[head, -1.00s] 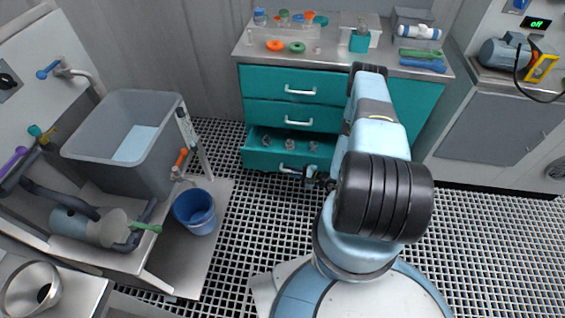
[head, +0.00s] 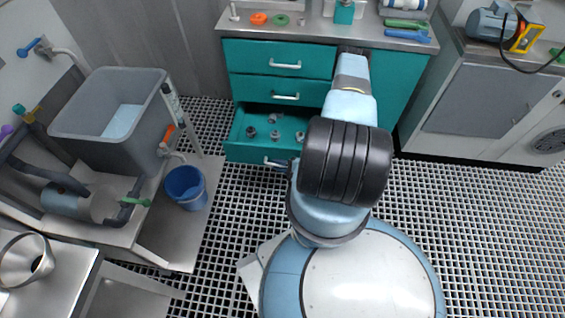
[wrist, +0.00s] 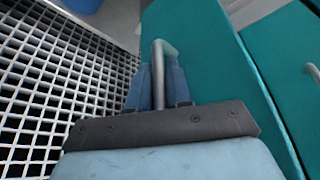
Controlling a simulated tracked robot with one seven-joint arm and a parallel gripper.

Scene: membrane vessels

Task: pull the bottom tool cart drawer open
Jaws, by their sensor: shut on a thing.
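The teal tool cart's bottom drawer (head: 245,150) stands pulled out, with several small grey metal parts (head: 275,134) lying inside it. My gripper (head: 279,163) is at the front of this drawer, partly hidden by my arm in the head view. In the wrist view my gripper (wrist: 158,85) has its two blue fingers on either side of the drawer's pale bar handle (wrist: 160,52), shut on it. The teal drawer front (wrist: 205,60) fills the middle of that view. The middle drawer (head: 250,89) and top drawer (head: 250,57) are closed.
A blue bucket (head: 186,187) stands on a low shelf left of the cart. A grey sink (head: 105,120) is further left. A grey cabinet (head: 480,110) stands to the right. The grid floor (head: 235,205) in front of the drawer is clear.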

